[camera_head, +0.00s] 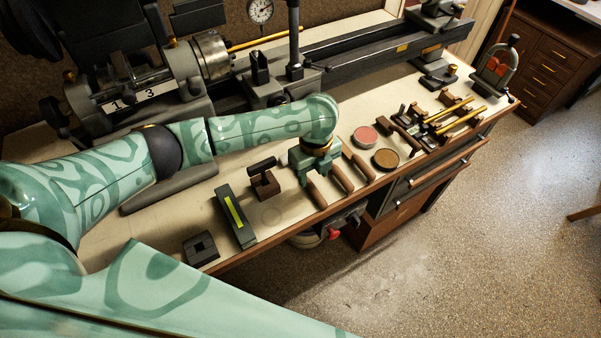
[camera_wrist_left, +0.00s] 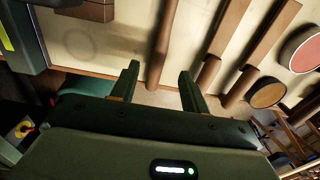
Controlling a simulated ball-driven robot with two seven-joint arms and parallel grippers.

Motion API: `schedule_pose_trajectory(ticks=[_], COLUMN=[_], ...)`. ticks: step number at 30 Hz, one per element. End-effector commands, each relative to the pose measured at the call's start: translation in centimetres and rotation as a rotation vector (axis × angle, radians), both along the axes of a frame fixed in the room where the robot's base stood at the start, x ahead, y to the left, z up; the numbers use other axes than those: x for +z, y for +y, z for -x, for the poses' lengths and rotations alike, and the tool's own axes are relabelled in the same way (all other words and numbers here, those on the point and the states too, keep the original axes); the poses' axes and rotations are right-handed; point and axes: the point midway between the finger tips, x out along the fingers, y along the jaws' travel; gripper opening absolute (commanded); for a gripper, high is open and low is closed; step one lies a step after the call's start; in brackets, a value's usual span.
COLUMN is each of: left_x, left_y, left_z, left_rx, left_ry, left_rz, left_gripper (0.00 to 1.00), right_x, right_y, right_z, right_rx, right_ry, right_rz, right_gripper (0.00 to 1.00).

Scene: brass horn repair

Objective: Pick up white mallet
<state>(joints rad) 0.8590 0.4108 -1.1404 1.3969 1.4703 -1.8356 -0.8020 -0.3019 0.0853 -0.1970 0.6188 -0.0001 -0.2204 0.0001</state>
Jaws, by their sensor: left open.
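My left gripper (camera_head: 310,168) hangs above the bench in the head view, by a row of brown wooden handles. In the left wrist view its two fingers (camera_wrist_left: 159,74) are apart with nothing held between them. One wooden handle (camera_wrist_left: 163,45) runs down the picture toward the gap between the fingertips. Two more handles (camera_wrist_left: 226,28) (camera_wrist_left: 262,48) lie to its right. In the head view the three handles (camera_head: 316,191) (camera_head: 340,178) (camera_head: 361,167) lie side by side. My right gripper is out of view.
A green block with a yellow strip (camera_head: 235,215) and a dark square block (camera_head: 201,247) stand left of the gripper. A red round tin (camera_head: 365,136) and a brown one (camera_head: 386,159) lie to the right. A lathe (camera_head: 215,55) fills the bench's back. The front edge is close.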

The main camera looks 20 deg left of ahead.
Motion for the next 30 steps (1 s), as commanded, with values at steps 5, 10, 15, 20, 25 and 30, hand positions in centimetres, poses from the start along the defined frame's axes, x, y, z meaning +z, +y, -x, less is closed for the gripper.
schedule_pose_trajectory(ticks=[5, 10, 15, 20, 25, 30], left_x=[-2.9, -5.0, -4.9, -4.8, -4.8, -4.7], left_y=[0.1, 0.1, 0.1, 0.2, 0.2, 0.2], left_z=[0.3, 0.2, 0.2, 0.2, 0.2, 0.2], left_rx=[0.0, -0.001, -0.001, -0.001, -0.001, -0.001], left_ry=[0.005, 0.001, -0.001, -0.001, -0.001, -0.001], left_rz=[0.0, 0.0, -0.001, -0.001, -0.001, -0.001], left_gripper=[0.46, 0.46, 0.46, 0.1, 0.0, 0.0], right_x=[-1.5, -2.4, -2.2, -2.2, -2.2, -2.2], right_y=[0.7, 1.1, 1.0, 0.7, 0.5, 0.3], right_z=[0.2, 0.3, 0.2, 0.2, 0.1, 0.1], right_rx=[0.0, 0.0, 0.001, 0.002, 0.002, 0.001], right_ry=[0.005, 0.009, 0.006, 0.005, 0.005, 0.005], right_rz=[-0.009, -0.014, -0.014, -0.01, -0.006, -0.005], right_gripper=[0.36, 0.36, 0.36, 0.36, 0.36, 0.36])
